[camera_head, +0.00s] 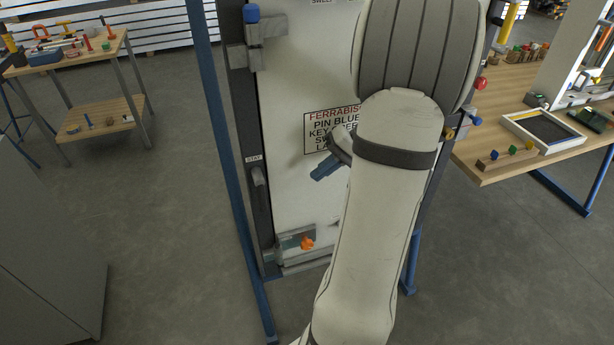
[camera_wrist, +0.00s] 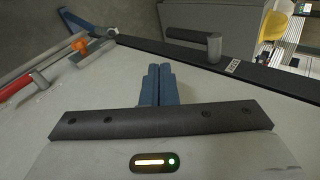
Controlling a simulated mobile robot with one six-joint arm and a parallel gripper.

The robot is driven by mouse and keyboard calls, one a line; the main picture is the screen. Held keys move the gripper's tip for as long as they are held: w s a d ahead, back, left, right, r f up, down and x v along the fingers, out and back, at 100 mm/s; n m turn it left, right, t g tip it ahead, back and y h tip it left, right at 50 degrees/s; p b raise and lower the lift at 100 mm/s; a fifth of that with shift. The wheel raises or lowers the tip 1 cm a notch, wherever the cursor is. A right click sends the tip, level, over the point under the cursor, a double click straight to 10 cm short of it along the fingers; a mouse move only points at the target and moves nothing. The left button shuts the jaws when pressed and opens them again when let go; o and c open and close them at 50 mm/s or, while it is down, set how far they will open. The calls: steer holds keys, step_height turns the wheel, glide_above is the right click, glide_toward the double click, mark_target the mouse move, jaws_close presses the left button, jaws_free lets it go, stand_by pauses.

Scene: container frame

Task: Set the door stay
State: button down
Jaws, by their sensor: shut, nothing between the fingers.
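The door (camera_head: 290,80) is a pale panel in a dark frame, with a printed sign (camera_head: 330,128) partly hidden by my arm. A label reading STAY (camera_head: 254,159) is on the dark left post. Just below it is a short grey peg-like piece (camera_head: 258,178), the likely stay. In the wrist view a grey cylinder (camera_wrist: 214,47) stands on the dark bar beside a small label (camera_wrist: 232,67). My gripper (camera_head: 324,169) has blue fingers, shut and empty, in front of the door and right of the stay. Its fingers (camera_wrist: 157,84) are apart from the cylinder.
An orange knob (camera_head: 307,242) sits on a grey bracket low on the door; it also shows in the wrist view (camera_wrist: 80,46). A blue-capped latch (camera_head: 252,14) is at the upper left. Blue posts flank the frame. A workbench (camera_head: 490,165) stands at right, a tool table (camera_head: 95,55) at far left.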

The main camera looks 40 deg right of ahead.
mark_target(260, 192)
steer(key=shift+w+a+r+p+x, duration=0.15)
steer(key=shift+a+r+x, duration=0.15)
steer(key=shift+x, duration=1.6)
steer(key=shift+w+a+r+p+x, duration=0.15)
steer(key=shift+a+r+x, duration=0.15)
steer(key=shift+x, duration=1.6)
steer(key=shift+w+a+r+p+x, duration=0.2)
steer(key=shift+r+x, duration=0.2)
steer(key=shift+x, duration=1.5)
